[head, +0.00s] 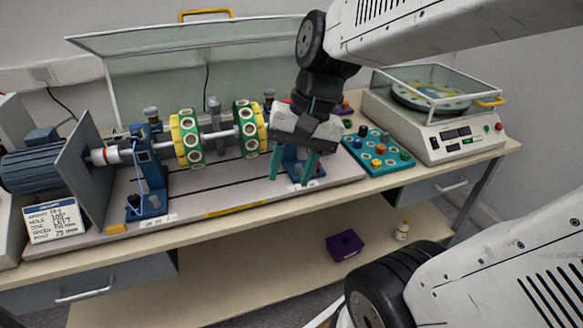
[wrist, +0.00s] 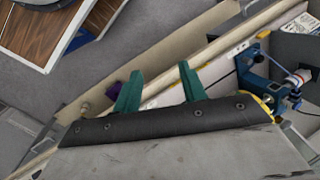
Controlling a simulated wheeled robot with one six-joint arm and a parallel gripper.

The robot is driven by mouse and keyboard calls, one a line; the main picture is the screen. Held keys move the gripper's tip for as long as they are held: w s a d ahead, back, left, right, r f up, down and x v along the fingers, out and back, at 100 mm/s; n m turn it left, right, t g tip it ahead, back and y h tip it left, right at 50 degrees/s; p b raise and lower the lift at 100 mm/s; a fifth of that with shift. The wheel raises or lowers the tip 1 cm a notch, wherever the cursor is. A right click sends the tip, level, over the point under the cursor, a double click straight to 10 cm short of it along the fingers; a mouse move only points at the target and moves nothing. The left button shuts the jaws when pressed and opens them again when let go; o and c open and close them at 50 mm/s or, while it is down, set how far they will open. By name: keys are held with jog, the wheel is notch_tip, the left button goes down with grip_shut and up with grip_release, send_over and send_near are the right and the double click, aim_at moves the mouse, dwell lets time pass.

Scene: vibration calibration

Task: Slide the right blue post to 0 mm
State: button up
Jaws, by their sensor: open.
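The right blue post (head: 304,172) stands on the grey rig base at its right end, in the head view. In the wrist view my gripper (wrist: 157,80) also shows open. The left blue post (head: 149,172) stands near the motor and shows in the wrist view (wrist: 262,82). The right post's scale reading is not legible.
A shaft with two green-and-yellow discs (head: 188,138) spans the rig. A teal tray (head: 378,152) with coloured knobs and a balance with a glass cover (head: 440,120) stand to the right. A card (head: 55,219) stands at left. A purple box (head: 345,245) lies on the lower shelf.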

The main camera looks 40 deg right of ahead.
jog(key=w+d+f+m+t+y, duration=0.25)
jog(key=w+d+f+m, duration=0.35)
jog(key=w+m, duration=0.4)
jog(key=m+t, duration=0.4)
jog(key=m, duration=0.7)
send_near(300, 165)
jog(key=x, duration=0.3)
jog(key=shift+w+d+f+m+g, duration=0.1)
jog(key=shift+m+g, duration=0.15)
jog(key=shift+m, duration=0.05)
jog(key=x, duration=0.7)
jog(key=shift+c, duration=0.3)
grip_shut()
